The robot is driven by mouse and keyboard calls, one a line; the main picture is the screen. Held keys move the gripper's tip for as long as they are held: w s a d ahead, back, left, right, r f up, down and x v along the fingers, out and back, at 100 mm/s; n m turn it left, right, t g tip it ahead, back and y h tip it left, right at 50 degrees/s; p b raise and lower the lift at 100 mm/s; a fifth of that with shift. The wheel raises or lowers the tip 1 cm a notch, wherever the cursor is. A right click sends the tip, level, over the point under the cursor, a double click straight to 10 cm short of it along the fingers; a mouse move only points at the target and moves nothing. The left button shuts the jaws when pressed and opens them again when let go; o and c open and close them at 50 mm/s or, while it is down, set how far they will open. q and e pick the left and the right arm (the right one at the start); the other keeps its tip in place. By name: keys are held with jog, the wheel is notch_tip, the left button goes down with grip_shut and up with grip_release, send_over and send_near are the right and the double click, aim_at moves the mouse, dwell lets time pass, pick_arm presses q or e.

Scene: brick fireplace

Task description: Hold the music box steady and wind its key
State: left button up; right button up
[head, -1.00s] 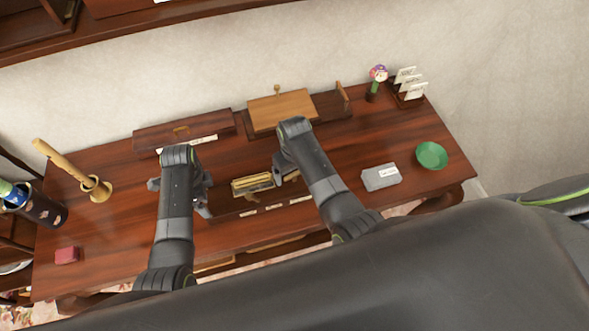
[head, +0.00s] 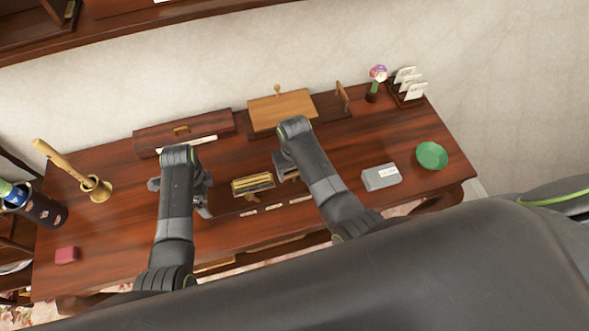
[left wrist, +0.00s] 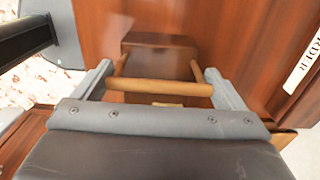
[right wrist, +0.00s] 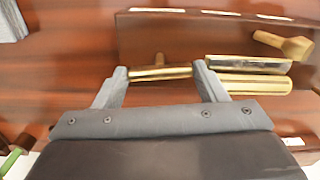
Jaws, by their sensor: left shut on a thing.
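The music box (head: 225,203) is a dark wooden body on the desk with a brass cylinder (head: 252,183) on top. In the left wrist view, its left end carries a pale wooden U-shaped handle (left wrist: 160,87). My left gripper (left wrist: 160,78) is shut on this handle, one finger at each end of the crossbar. The brass T-shaped key (right wrist: 160,73) stands out from the box in the right wrist view. My right gripper (right wrist: 160,75) has a finger at either end of the key's bar; whether they press on it is unclear. My right gripper (head: 284,167) partly hides the key in the head view.
A grey box (head: 381,177) and a green dish (head: 432,156) lie to the right. A wooden-lidded box (head: 281,109) and a long dark box (head: 183,131) stand behind. A brass mortar (head: 98,189) and a red block (head: 67,255) are at the left.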

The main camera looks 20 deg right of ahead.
aim_at(294, 173)
jog(key=o, duration=0.5)
jog(key=shift+c, duration=0.2)
jog(key=shift+r, duration=0.15)
notch_tip(294, 173, up, 12)
pick_arm(q)
jog(key=o, duration=1)
jog(key=shift+c, duration=0.2)
